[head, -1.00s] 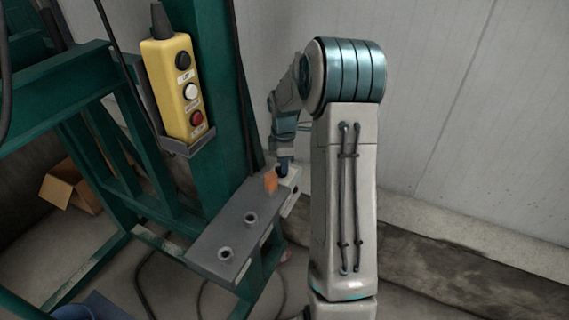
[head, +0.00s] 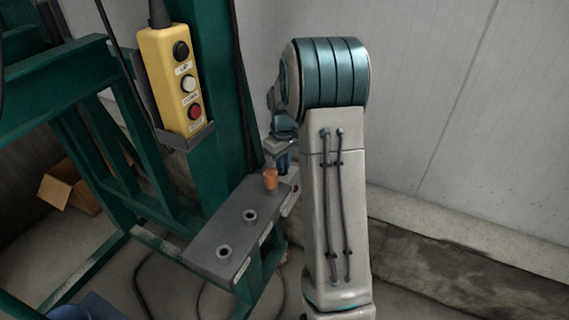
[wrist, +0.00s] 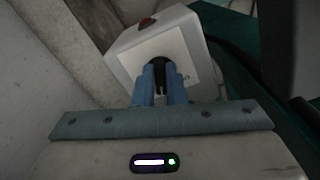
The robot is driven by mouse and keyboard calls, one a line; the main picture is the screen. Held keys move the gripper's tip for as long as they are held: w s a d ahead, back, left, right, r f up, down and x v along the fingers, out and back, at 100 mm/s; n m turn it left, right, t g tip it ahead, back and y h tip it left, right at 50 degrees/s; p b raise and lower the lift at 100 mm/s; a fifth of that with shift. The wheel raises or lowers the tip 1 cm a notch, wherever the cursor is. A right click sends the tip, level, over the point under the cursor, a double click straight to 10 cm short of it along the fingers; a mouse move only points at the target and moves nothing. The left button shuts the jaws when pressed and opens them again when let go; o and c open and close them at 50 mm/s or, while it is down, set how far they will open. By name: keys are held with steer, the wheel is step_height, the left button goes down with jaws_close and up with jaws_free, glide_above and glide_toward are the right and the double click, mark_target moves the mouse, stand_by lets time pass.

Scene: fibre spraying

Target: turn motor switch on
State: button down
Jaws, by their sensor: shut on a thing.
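The motor switch is a white box (wrist: 155,50) with a black knob (wrist: 158,65) on its front face and a red button (wrist: 147,22) on its upper side, seen in the wrist view. My gripper (wrist: 160,72) has its two blue fingers shut on the black knob. A label beside the knob is partly covered by the fingers. In the head view, my gripper (head: 284,163) is at the far right end of a grey metal ledge, and my arm hides most of the switch box.
A yellow pendant (head: 174,80) with black, white and red buttons hangs on the green frame (head: 208,165). An orange piece (head: 270,179) stands on the grey ledge (head: 222,232) close to my gripper. A cardboard box (head: 68,188) lies at the left. A pale wall (head: 440,100) is behind.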

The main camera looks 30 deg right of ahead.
steer(key=shift+w+r+m, duration=0.1)
steer(key=shift+m, duration=1.4)
steer(key=shift+a, duration=0.1)
steer(key=c, duration=1.5)
jaws_free()
step_height(320, 180, up, 14)
steer(key=shift+f, duration=0.1)
